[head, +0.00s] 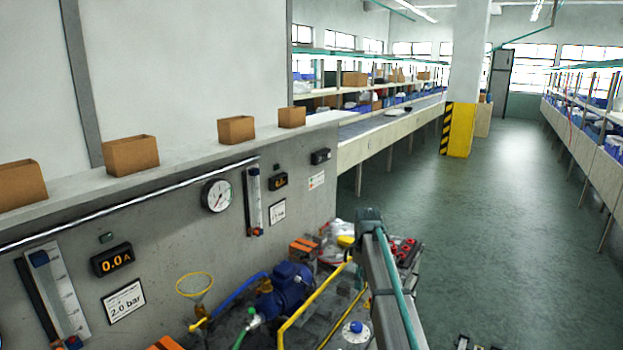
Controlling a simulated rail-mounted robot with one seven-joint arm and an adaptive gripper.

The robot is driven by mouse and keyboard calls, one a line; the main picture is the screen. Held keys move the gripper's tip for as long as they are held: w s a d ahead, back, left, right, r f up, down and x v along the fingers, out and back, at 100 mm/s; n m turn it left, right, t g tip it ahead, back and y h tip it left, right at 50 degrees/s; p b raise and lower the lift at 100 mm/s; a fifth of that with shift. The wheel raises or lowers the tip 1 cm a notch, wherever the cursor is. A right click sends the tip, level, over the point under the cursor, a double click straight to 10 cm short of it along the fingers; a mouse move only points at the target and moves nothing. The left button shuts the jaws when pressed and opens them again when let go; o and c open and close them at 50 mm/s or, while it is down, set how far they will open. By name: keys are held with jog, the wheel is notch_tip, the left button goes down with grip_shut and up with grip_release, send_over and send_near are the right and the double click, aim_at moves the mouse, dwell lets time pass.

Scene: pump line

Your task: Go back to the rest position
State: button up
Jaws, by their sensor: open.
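I cannot make out my gripper in the head view. A small dark part shows at the bottom edge, right of the middle, but it is cut off and I cannot tell what it is. A blue pump motor (287,287) sits low in front of the grey panel wall, with a blue hose at its left. Yellow bars (312,305) run beside it. A grey beam (378,275) with a teal hose along it rises from the bottom edge and hides part of the bench behind.
The panel wall (165,245) carries a round gauge (216,195), displays and flow tubes. Cardboard boxes (131,155) stand on its ledge. A yellow-based pillar (461,130) and long benches stand farther back. The green floor (500,220) at right is clear.

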jog(key=s+f+m+g+b, duration=0.3)
jog(key=s+f+m+b, duration=0.2)
jog(key=s+f, duration=2.2)
jog(key=s+d+f+m+g+b, duration=0.1)
jog(key=s+f+m+g+b, duration=0.2)
jog(key=s+f, duration=2.4)
jog(key=s+m+b, duration=0.2)
jog(key=s+m, duration=0.1)
jog(key=s, duration=0.5)
jog(key=shift+s+f+g, duration=0.3)
jog(key=shift+s+g, duration=0.05)
jog(key=shift+g, duration=0.05)
jog(key=shift+d, duration=0.1)
